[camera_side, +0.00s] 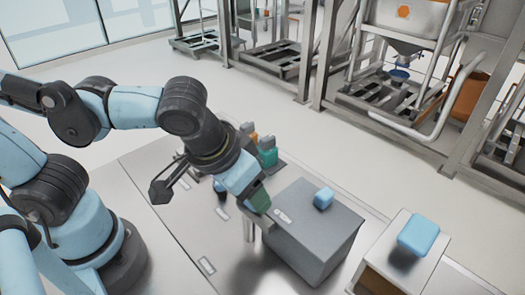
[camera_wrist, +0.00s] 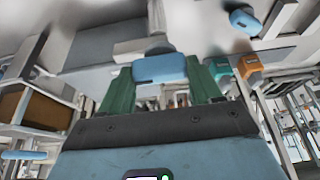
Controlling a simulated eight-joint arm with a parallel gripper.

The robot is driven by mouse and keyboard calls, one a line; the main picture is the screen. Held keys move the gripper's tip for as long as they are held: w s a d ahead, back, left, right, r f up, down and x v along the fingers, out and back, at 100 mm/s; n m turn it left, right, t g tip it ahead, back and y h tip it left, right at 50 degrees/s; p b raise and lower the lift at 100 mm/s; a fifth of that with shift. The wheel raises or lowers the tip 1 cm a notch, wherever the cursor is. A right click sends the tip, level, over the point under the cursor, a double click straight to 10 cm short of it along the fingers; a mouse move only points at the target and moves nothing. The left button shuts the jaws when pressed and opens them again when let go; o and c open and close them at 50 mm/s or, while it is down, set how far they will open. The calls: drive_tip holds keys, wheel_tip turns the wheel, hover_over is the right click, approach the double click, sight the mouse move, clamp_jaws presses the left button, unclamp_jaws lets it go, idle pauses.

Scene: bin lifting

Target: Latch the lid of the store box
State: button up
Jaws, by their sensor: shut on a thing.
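The store box (camera_side: 312,250) is a grey box on the bench, with its lid lying closed on top and a light-blue knob (camera_side: 323,198) on the lid. My gripper (camera_side: 262,204) is at the box's left upper edge in the side view, beside a small pale latch plate (camera_side: 284,215). In the wrist view, my gripper's green fingers (camera_wrist: 159,80) are shut on a light-blue latch handle (camera_wrist: 158,68), with a pale bar behind it. The handle is hidden by the fingers in the side view. I cannot tell whether the latch is engaged.
An open-fronted crate (camera_side: 374,282) with a light-blue block (camera_side: 418,235) above it stands to the right. Green (camera_side: 267,152) and orange containers stand behind my gripper. The bench left of the box is mostly clear.

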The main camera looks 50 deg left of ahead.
drive_tip(key=o, duration=1.1)
drive_tip(key=shift+c, duration=0.2)
drive_tip(key=v, duration=1.2)
drive_tip(key=shift+w, duration=0.1)
drive_tip(key=w+a+f+t, duration=0.1)
drive_tip(key=w+a+f, duration=0.3)
drive_tip(key=a, duration=0.3)
drive_tip(key=w+a+f+t, duration=0.1)
drive_tip(key=w+a+f, duration=0.4)
drive_tip(key=a+f, duration=0.1)
drive_tip(key=shift+w+a+t, duration=0.3)
drive_tip(key=shift+w+a, duration=0.05)
drive_tip(key=shift+a, duration=0.4)
